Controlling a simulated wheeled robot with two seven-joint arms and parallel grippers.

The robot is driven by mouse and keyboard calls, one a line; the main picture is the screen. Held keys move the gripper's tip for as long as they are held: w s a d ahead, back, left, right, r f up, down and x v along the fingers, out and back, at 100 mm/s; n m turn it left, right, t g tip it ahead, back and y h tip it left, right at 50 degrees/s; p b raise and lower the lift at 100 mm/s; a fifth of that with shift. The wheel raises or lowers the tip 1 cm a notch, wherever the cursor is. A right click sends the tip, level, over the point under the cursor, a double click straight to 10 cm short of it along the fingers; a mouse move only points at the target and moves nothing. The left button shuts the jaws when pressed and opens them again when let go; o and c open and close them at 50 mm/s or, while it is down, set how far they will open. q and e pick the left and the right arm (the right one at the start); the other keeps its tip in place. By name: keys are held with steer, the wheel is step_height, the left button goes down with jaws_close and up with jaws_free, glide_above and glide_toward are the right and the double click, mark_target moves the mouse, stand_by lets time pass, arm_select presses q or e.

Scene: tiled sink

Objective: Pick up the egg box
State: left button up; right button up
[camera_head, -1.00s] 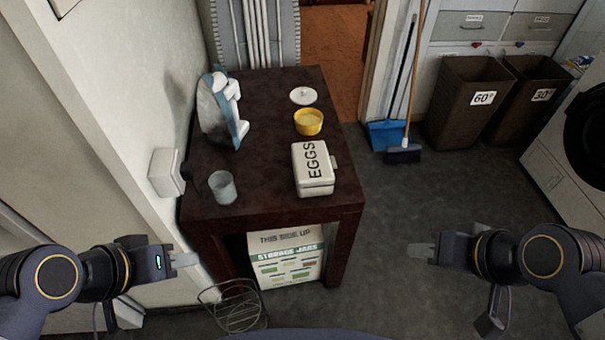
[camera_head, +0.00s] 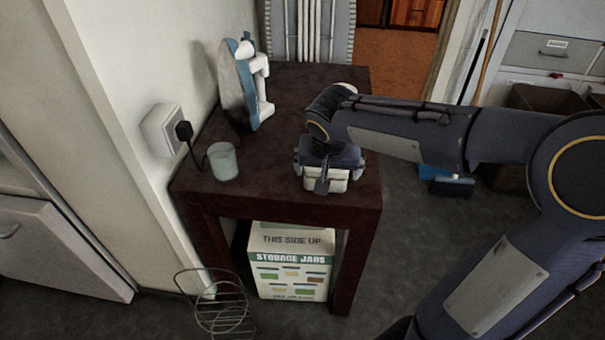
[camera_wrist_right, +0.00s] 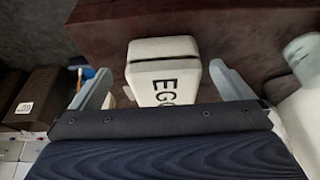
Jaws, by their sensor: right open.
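The egg box (camera_head: 325,184) is a white box on the dark wooden table (camera_head: 265,207). In the head view my right gripper (camera_head: 328,172) and arm hide most of it; only its near end shows. In the right wrist view the egg box (camera_wrist_right: 165,68), with part of its black lettering, sits between the two spread fingers of my right gripper (camera_wrist_right: 160,92). There is a gap between each finger and the box. My left gripper is out of the head view.
A glass (camera_head: 222,161) and an upright iron (camera_head: 248,88) stand on the table's left side by the wall socket (camera_head: 165,130). A storage jars carton (camera_head: 290,270) is under the table, beside a wire rack (camera_head: 215,302).

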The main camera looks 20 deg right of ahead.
steer(key=shift+w+f, duration=0.2)
steer(key=shift+f, duration=0.25)
steer(key=b+x, duration=0.1)
steer(key=x, duration=0.6)
steer(key=shift+s+a+b, duration=0.15)
steer(key=shift+b, duration=0.25)
steer(key=c, duration=0.7)
steer(key=shift+c, duration=1.2)
steer(key=shift+r, duration=0.1)
